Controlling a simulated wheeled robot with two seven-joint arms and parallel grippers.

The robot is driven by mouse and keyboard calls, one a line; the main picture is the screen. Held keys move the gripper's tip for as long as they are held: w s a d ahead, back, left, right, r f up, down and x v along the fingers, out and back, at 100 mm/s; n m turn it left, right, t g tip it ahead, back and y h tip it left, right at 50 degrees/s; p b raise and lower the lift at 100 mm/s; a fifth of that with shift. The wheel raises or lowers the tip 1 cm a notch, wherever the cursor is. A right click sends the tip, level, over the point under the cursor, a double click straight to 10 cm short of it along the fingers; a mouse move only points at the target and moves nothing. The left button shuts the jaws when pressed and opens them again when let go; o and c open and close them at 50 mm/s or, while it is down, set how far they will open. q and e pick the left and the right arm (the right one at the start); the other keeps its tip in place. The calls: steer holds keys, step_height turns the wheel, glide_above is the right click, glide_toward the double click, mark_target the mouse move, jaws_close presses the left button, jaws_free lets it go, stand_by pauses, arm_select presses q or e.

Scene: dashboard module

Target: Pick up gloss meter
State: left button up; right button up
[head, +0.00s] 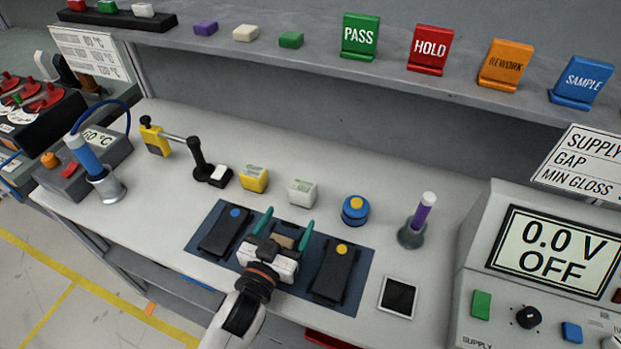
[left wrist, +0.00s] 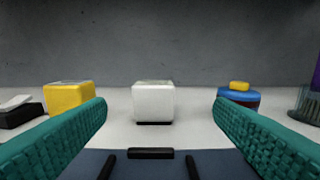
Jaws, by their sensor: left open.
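A small white box-shaped instrument (head: 302,192) with a printed top stands on the bench; no label confirms it as the gloss meter. A similar yellow box (head: 254,179) stands to its left. My left gripper (head: 288,222) is open and empty, on the near side of the white box, over the dark mat. In the left wrist view the white box (left wrist: 153,102) shows ahead, between the teal fingers and beyond their tips, with a dark base. My right gripper is not in view.
Black pads lie either side of my gripper on the blue mat (head: 196,238). A blue round device with a yellow top (head: 355,210) and a purple-handled tool in a holder (head: 417,223) stand to the right. A black stand (head: 200,160) is left. A shelf (head: 300,56) runs behind.

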mark_target(299, 193)
arm_select(q)
steer(key=x, duration=0.3)
steer(key=p+x, duration=0.1)
steer(key=shift+w+d+r, duration=0.1)
steer(key=shift+w+r, duration=0.15)
steer(key=shift+r, duration=0.05)
steer(key=shift+w+d+f, duration=0.1)
steer(key=shift+w+d, duration=0.05)
steer(key=shift+w, duration=0.2)
steer(key=x, duration=0.1)
steer(key=p+x, duration=0.1)
steer(key=x, duration=0.2)
steer(key=shift+w+a, duration=0.25)
steer(key=shift+w, duration=0.3)
steer(key=shift+w+d, duration=0.15)
steer(key=shift+w, duration=0.1)
steer(key=shift+c, duration=0.4)
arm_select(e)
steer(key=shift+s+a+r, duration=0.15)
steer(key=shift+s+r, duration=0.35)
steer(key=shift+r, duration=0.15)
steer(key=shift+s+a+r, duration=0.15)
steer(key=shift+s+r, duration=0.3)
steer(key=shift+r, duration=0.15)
